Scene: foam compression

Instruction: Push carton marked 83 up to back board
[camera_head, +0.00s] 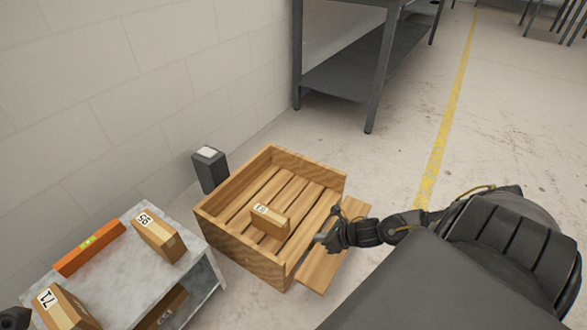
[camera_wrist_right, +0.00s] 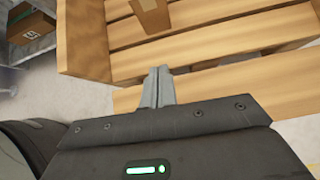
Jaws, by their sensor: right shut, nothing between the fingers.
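A small brown carton (camera_head: 270,221) with a white label sits on the slatted floor of a wooden crate; its number is too small to read surely. It stands apart from the crate's left wall board (camera_head: 232,187), which faces the open right side. In the right wrist view the carton (camera_wrist_right: 151,16) is cut off at the top edge. My right gripper (camera_head: 327,239) is at the crate's open side, to the right of the carton and apart from it. Its fingers (camera_wrist_right: 159,86) are together and empty. A dark part at the lower left corner may belong to my left arm.
A grey table (camera_head: 120,262) at left holds cartons marked 56 (camera_head: 158,235) and 71 (camera_head: 64,309) and an orange level (camera_head: 90,248); another carton is underneath. A dark post (camera_head: 210,172) stands by the crate's left corner. Clear floor lies beyond the crate.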

